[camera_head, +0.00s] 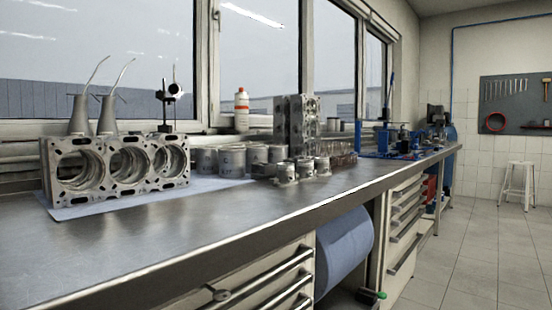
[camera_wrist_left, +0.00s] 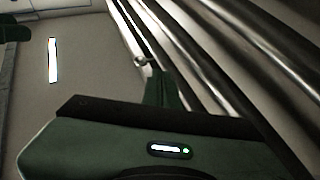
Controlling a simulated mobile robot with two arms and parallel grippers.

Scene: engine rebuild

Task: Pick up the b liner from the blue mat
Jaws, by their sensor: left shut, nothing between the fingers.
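Several grey cylindrical liners (camera_head: 231,161) stand close together on the blue mat (camera_head: 95,208), right of the engine block, in the head view. Their sides carry small dark marks; one looks like a C, and I cannot tell which liner is b. The mat is mostly hidden under the block and liners. My left gripper (camera_wrist_left: 163,88) shows in the left wrist view as a dark green body with its finger part pointing up the picture. It is shut and empty, away from the liners, beside long metal bars. My right gripper is not in view.
The engine block (camera_head: 115,170) stands on the mat at left. Small pistons (camera_head: 287,172) and an upright block (camera_head: 296,122) stand right of the liners. The bench front (camera_head: 170,245) is clear. Drawers with bar handles (camera_head: 265,277) and a blue roll (camera_head: 343,250) are below.

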